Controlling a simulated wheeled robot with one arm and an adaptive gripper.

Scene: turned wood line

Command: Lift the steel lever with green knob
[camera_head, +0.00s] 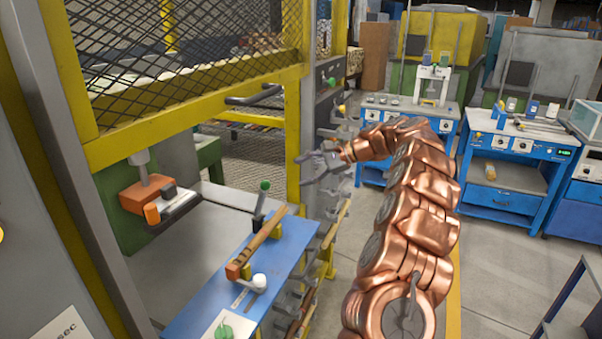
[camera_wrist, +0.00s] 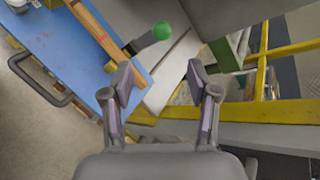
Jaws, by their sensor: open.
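The lever with a green knob (camera_head: 261,205) stands at the far end of a blue bench top, tilted a little, its round knob uppermost. In the wrist view its green knob (camera_wrist: 162,30) lies ahead of the fingers, with the shaft running down-left towards the blue top. My gripper (camera_head: 303,170) is open and empty, in the air to the right of the lever in the head view. In the wrist view both fingers of my gripper (camera_wrist: 160,75) are apart with nothing between them. The lever's base is partly hidden by a wooden bar.
A wooden bar (camera_head: 264,242) lies along the blue bench top (camera_head: 205,290) beside the lever. A white-knobbed part (camera_head: 259,281) is nearer. A yellow frame (camera_head: 292,150) with mesh rises behind. An orange press head (camera_head: 145,195) hangs left. Blue machines (camera_head: 506,190) stand across the open floor.

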